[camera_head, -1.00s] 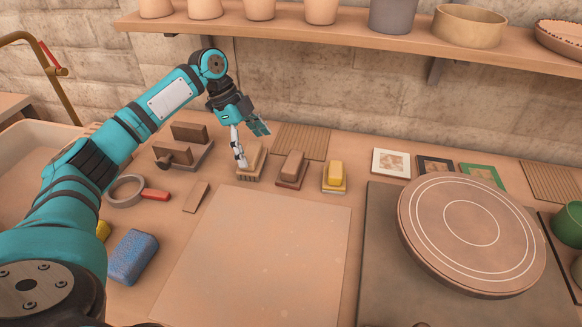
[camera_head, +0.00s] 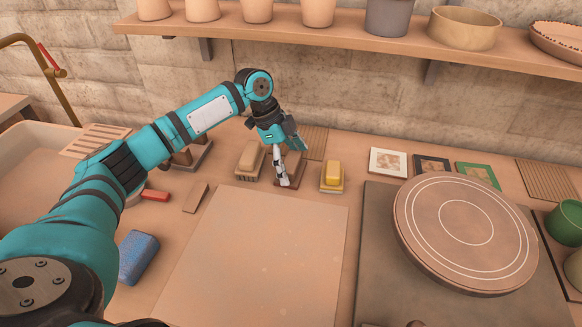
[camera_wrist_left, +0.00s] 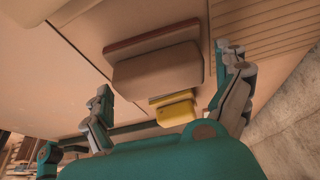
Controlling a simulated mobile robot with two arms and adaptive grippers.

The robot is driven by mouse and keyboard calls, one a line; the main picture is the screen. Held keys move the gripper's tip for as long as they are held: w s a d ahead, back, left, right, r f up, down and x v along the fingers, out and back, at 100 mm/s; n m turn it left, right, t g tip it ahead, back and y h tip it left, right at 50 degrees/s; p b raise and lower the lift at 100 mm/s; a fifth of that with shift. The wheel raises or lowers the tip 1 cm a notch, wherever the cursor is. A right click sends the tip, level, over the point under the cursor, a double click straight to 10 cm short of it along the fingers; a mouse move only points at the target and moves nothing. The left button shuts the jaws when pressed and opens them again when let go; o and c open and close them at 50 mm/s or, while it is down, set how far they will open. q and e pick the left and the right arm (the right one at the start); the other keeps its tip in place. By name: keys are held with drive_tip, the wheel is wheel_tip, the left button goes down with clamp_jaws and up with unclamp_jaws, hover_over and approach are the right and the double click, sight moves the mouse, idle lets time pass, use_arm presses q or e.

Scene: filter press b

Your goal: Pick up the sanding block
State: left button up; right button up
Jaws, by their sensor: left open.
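The block that I take as the sanding block (camera_head: 297,172) is brown on a thin reddish-brown base. It lies on the table between a wooden brush (camera_head: 249,160) and a yellow block (camera_head: 333,174). My left gripper (camera_head: 291,168) is open over it and partly hides it in the head view. In the left wrist view the brown block (camera_wrist_left: 160,72) shows between the spread fingers (camera_wrist_left: 163,80), with the yellow block (camera_wrist_left: 175,110) beyond it. I cannot tell whether the fingers touch it. My right gripper is not in view.
A flat pale board (camera_head: 255,255) lies in front of the blocks. A round wheel (camera_head: 466,232) is at the right, with small framed tiles (camera_head: 432,165) behind it. A blue sponge (camera_head: 138,256) is at the left. A shelf with pots (camera_head: 350,33) hangs above.

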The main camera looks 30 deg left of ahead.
sight(297, 161)
use_arm(q)
drive_tip(key=c, duration=1.1)
drive_tip(key=shift+o, duration=0.2)
drive_tip(key=shift+r, duration=0.15)
drive_tip(key=shift+r, duration=0.6)
wheel_tip(297, 161, up, 2)
drive_tip(key=shift+r, duration=0.15)
drive_tip(key=s+a, duration=0.1)
drive_tip(key=s, duration=0.3)
drive_tip(key=s+a+b, duration=0.1)
drive_tip(key=s, duration=0.4)
drive_tip(key=s+a+r+b, duration=0.1)
drive_tip(key=s, duration=0.4)
drive_tip(key=shift+a, duration=0.15)
drive_tip(key=shift+s+a+r, duration=0.15)
drive_tip(key=shift+s+a, duration=0.05)
drive_tip(key=shift+s, duration=0.65)
